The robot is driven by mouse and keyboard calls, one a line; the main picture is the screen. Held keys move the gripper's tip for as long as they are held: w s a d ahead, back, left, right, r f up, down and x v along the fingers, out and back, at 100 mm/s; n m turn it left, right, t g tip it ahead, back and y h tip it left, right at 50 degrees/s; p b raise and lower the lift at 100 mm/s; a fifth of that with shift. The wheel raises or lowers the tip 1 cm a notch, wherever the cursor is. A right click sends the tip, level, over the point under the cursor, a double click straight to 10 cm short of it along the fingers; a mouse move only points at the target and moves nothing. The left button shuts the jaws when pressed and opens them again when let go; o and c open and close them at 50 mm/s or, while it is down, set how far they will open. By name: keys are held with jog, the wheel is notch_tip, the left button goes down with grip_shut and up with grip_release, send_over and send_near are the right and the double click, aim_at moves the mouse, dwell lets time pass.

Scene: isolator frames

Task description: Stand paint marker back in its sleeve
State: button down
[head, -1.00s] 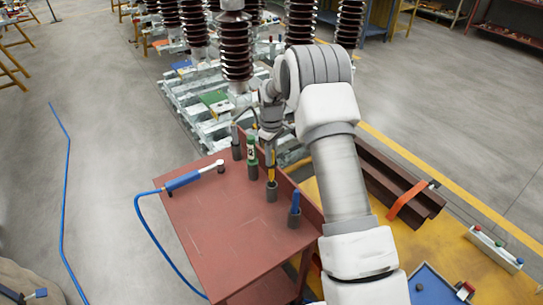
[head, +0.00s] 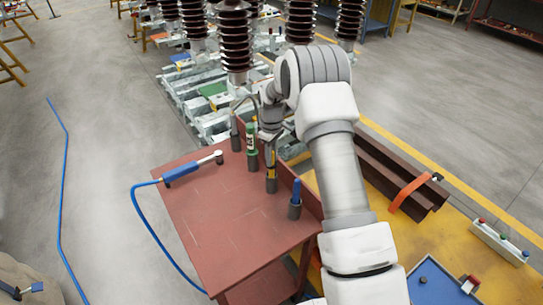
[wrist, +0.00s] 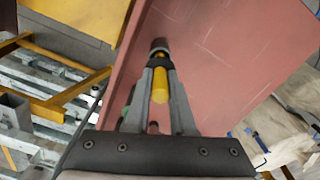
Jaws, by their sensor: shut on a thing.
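The yellow paint marker (head: 271,168) is upright between the fingers of my gripper (head: 270,136), which is shut on it. In the wrist view the marker (wrist: 155,90) lies between the two fingers of my gripper (wrist: 161,66), with a dark band at their tips. A dark grey sleeve (head: 271,186) stands on the red table top directly beneath the marker. The marker's lower end meets the sleeve's mouth in the head view. How deep it sits inside is hidden.
On the red table (head: 225,215), a green marker (head: 251,137) stands in a sleeve just left of my gripper, with another dark holder (head: 235,140) beyond. A blue marker (head: 296,190) stands in a sleeve nearer. A blue-handled tool (head: 182,172) with a hose lies left. The table's middle is clear.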

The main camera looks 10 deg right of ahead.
jog(key=shift+f+b, duration=1.5)
jog(key=shift+f, duration=0.85)
jog(key=c, duration=0.7)
grip_release()
notch_tip(320, 180, up, 17)
jog(key=shift+f, duration=0.2)
jog(key=shift+r, duration=0.45)
